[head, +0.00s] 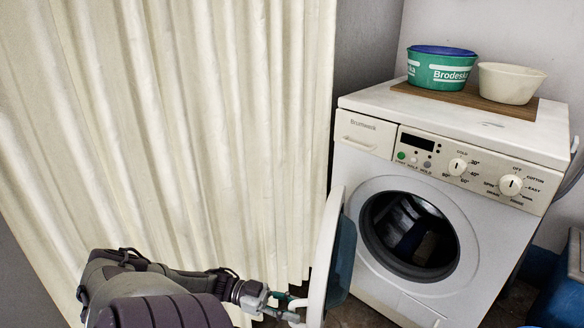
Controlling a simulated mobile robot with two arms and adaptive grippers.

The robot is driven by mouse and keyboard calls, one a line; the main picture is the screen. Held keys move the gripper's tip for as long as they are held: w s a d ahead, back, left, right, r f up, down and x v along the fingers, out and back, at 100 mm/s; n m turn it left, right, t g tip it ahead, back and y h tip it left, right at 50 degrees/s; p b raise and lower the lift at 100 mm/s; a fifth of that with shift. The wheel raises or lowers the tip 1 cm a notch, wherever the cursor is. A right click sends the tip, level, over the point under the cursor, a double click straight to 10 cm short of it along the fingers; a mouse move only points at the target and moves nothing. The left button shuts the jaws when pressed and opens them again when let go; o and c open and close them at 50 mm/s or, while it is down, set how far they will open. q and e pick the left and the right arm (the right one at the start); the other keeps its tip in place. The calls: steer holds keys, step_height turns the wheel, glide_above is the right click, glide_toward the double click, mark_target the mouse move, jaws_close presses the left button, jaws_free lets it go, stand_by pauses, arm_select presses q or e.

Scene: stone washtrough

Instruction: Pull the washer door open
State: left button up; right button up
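The white washer (475,222) stands at the right, its front facing me at an angle. Its round door (328,262) is swung wide open to the left, seen nearly edge-on, with a white rim and dark bluish glass. The round drum opening (409,235) is uncovered and dark inside. My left gripper (288,308) is at the lower part of the door's outer side, at or touching the rim. Its fingertips are partly hidden by the door edge, so I cannot tell whether they are closed on it. My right gripper is not in view.
A cream curtain (190,130) hangs at the left, close behind my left arm and the door. A green tub (441,68) and a cream bowl (509,83) stand on a brown board (468,98) atop the washer. Blue containers (562,290) stand at the lower right.

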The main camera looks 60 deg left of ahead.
arm_select(q)
steer(key=shift+o, duration=0.3)
steer(key=shift+r, duration=4.95)
